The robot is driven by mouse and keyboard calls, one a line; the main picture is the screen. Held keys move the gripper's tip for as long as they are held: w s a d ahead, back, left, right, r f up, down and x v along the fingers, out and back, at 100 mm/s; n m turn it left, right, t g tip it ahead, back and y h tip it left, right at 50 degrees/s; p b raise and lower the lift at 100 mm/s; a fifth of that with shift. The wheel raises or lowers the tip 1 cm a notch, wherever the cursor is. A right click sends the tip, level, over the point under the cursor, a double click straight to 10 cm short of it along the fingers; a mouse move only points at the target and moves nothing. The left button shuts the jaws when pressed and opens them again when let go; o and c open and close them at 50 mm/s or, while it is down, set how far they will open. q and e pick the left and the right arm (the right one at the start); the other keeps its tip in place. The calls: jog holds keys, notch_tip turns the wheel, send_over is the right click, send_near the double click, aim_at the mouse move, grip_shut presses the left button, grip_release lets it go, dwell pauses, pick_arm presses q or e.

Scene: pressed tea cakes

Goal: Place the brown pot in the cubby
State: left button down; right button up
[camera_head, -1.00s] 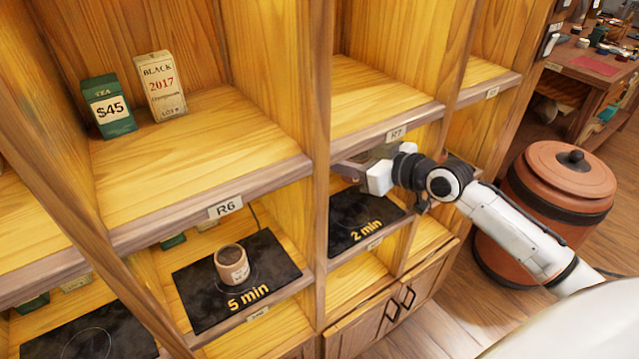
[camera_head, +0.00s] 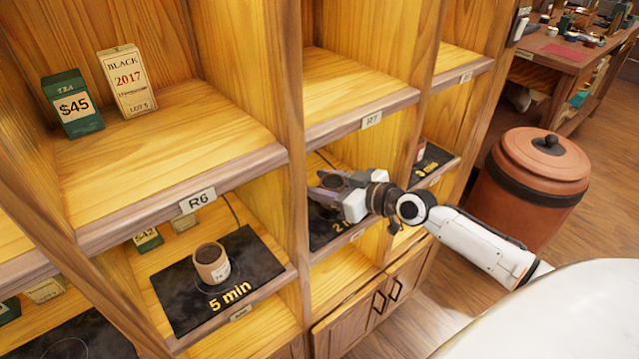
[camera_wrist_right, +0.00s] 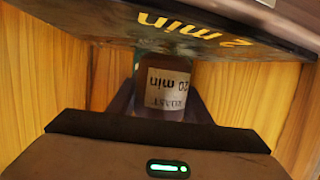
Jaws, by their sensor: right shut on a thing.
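My right gripper (camera_head: 332,187) is shut on a brown pot (camera_head: 334,182) inside the cubby under the R7 label, over the black "2 min" mat (camera_head: 318,229). In the right wrist view the pot (camera_wrist_right: 163,82) sits between the fingers, with a pale label reading "ROAST 20 min" upside down. The "2 min" mat (camera_wrist_right: 220,30) also shows there. I cannot tell whether the pot touches the mat. A second, tan-brown pot (camera_head: 211,263) with a dark top stands upright on the "5 min" mat (camera_head: 177,290) under R6. My left gripper is not in view.
Wooden dividers (camera_head: 292,130) and the R7 shelf edge (camera_head: 345,127) lie close around my right gripper. A green box (camera_head: 74,104) and a cream box (camera_head: 127,82) stand on the R6 shelf. A large lidded terracotta barrel (camera_head: 532,185) stands on the floor at right.

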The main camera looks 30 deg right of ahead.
aim_at(343, 189)
jog(key=shift+f+b, duration=0.55)
jog(key=shift+b, duration=0.05)
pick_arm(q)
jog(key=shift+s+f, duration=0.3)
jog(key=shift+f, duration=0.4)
pick_arm(e)
jog(key=o, duration=1.2)
jog(key=shift+c, duration=0.2)
jog(key=shift+r+p, duration=0.3)
jog(key=shift+p, duration=0.1)
jog(key=shift+r+p, duration=0.55)
jog(key=v, duration=1)
jog(key=shift+s+d+f+b, duration=0.15)
jog(key=shift+s+f+b, duration=0.1)
jog(key=shift+f+b, duration=0.1)
jog(key=shift+s+d+r, duration=0.1)
jog(key=shift+s+r, duration=0.15)
jog(key=shift+s, duration=0.25)
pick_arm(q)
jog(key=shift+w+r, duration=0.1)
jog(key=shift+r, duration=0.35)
pick_arm(e)
jog(key=shift+s+r, duration=0.1)
jog(key=shift+s, duration=0.05)
